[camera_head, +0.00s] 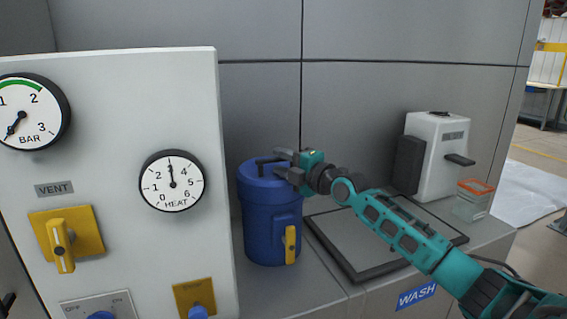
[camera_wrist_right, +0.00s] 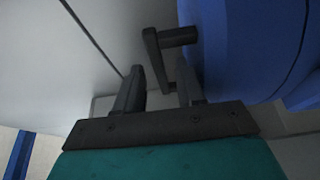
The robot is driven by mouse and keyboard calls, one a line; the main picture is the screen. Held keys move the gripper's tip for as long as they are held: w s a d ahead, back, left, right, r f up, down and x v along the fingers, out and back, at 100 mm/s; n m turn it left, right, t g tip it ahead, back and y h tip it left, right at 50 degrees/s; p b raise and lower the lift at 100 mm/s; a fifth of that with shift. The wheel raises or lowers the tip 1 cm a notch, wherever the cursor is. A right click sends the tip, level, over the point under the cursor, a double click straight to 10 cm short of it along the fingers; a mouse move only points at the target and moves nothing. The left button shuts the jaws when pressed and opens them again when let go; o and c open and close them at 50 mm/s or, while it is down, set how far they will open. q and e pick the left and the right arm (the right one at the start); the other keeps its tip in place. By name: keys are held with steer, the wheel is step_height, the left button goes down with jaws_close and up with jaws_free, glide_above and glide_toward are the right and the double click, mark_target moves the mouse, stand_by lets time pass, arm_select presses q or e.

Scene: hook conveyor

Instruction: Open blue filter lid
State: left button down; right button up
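The blue filter (camera_head: 271,226) is an upright canister on the counter. Its blue lid (camera_head: 262,181) is on top and appears closed, with a dark angled handle (camera_head: 266,162). My right gripper (camera_head: 281,161) is at the handle, reaching in from the right. In the right wrist view its two fingers (camera_wrist_right: 160,90) are apart. The dark handle (camera_wrist_right: 158,45) extends into the gap between them, close to the right finger; contact is unclear. The blue lid side (camera_wrist_right: 245,40) fills the upper right there. My left gripper is not clearly visible.
A white panel (camera_head: 110,110) with gauges and yellow switches stands left of the filter. A dark-rimmed flat plate (camera_head: 350,235) lies on the counter under my right arm. A white dispenser (camera_head: 442,150) and an orange-topped clear container (camera_head: 472,203) stand farther right. The grey wall is behind.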

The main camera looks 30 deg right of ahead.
jaws_close()
stand_by(0.3)
stand_by(0.4)
